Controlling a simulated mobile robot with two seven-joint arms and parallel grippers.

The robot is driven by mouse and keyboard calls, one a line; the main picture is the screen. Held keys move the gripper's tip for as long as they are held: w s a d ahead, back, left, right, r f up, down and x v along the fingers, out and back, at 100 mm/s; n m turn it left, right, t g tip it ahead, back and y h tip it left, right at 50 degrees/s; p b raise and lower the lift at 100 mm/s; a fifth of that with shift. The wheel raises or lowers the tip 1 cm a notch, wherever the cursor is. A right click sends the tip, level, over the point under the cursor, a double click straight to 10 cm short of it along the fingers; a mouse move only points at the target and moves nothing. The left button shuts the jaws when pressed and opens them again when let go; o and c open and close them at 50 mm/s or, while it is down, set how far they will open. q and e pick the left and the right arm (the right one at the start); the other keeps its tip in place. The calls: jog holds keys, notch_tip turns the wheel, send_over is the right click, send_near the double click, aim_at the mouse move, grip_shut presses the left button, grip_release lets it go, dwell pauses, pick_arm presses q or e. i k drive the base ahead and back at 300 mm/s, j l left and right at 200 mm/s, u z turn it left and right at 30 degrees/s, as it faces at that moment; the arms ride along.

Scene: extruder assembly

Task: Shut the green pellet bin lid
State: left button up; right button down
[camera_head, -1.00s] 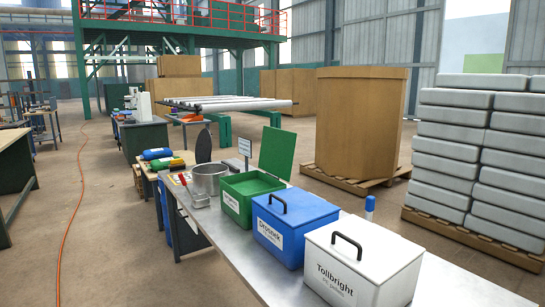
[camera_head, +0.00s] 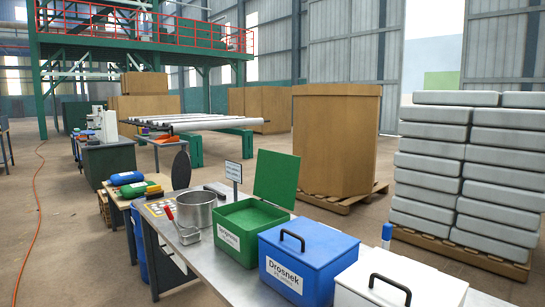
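The green pellet bin (camera_head: 247,231) stands on the metal table with its green lid (camera_head: 277,178) raised upright at the back right side. Green contents show inside the bin. The bin has a white label on its front, partly readable. Neither of my grippers shows in the head view, so nothing of mine is seen touching the bin or its lid.
A blue bin (camera_head: 308,259) marked Drosnek, with its lid shut, stands right of the green bin. A white bin (camera_head: 400,285) is beyond it, cut off below. A steel pot (camera_head: 196,209) stands left, and a small sign (camera_head: 234,172) behind. The metal table (camera_head: 205,258) has some bare surface in front.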

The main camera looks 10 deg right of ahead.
aim_at(277, 174)
jog(key=i+j, duration=0.25)
jog(key=j, duration=0.15)
jog(key=i+j, duration=0.3)
jog(key=j, duration=0.15)
jog(key=i+j+z, duration=0.1)
jog(key=i+j, duration=0.45)
jog(key=j, duration=0.3)
